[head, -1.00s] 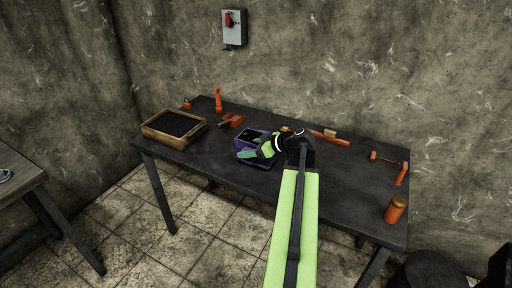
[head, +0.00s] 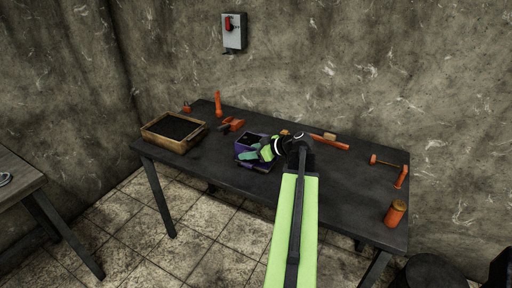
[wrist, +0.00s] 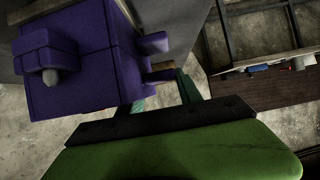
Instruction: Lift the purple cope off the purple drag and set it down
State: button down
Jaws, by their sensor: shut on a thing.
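In the wrist view the purple body (wrist: 85,60) fills the upper left, with a block-like lug and a grey pin. My fingers (wrist: 160,97) reach to its side lugs, partly hidden behind the gripper body. A dark purplish edge, perhaps the purple drag (head: 262,168), shows low under the gripper. I cannot tell whether the two parts touch.
A wooden frame of black sand (head: 174,128) stands at the table's left. Orange tools (head: 232,125) lie behind it. An orange bar (head: 330,142), a hammer (head: 386,162) and an orange can (head: 395,213) are to the right. The table's right middle is clear.

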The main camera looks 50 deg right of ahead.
jog(key=shift+r, duration=0.1)
notch_tip(320, 180, up, 4)
jog(key=p, duration=0.4)
jog(key=p+v, duration=0.7)
jog(key=v, duration=0.6)
jog(key=shift+r, duration=0.25)
jog(key=shift+s+d, duration=0.1)
jog(key=c, duration=1.4)
grip_release()
grip_shut()
